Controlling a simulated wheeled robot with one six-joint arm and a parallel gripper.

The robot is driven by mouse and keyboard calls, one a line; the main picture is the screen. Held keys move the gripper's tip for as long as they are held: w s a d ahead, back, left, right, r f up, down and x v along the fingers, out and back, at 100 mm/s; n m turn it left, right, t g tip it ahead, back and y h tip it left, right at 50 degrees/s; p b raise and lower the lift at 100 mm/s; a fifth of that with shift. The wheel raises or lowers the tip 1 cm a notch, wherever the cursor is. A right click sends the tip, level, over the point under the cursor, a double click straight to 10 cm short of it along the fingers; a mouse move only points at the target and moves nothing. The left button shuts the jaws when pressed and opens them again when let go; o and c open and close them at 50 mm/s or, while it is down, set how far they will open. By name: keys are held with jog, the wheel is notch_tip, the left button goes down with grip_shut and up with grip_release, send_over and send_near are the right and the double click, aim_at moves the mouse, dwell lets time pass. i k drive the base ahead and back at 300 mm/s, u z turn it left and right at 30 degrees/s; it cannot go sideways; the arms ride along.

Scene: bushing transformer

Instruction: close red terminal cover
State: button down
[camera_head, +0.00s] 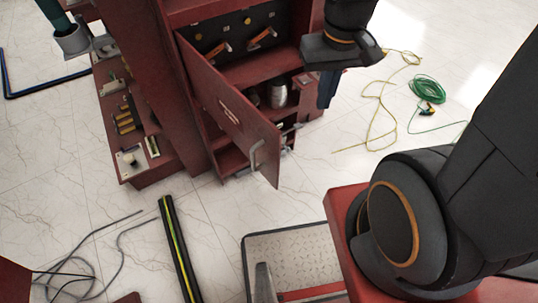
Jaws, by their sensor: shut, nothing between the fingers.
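A dark red hinged cover (228,112) stands open on the front of a red cabinet (150,80). It is hinged at its left edge and swings out toward the camera, with a grey handle (258,154) near its lower right corner. Behind it show orange-handled parts on a dark panel and a metal cylinder (278,94) on a shelf. My gripper (336,54) is shut and empty, to the right of the cabinet opening. In the picture it is above and right of the cover's free edge, apart from it. Its fingertips are hard to make out.
A yellow cord (377,96) and a green coil (427,88) lie on the tiled floor at right. A dark striped bar (178,245) and grey cables (75,262) lie at lower left. A grey treadplate (292,258) is in front. Floor between cabinet and treadplate is mostly clear.

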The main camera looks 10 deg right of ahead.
aim_at(261, 140)
jog(key=u, duration=0.15)
jog(key=k, duration=0.6)
jog(key=u, duration=0.55)
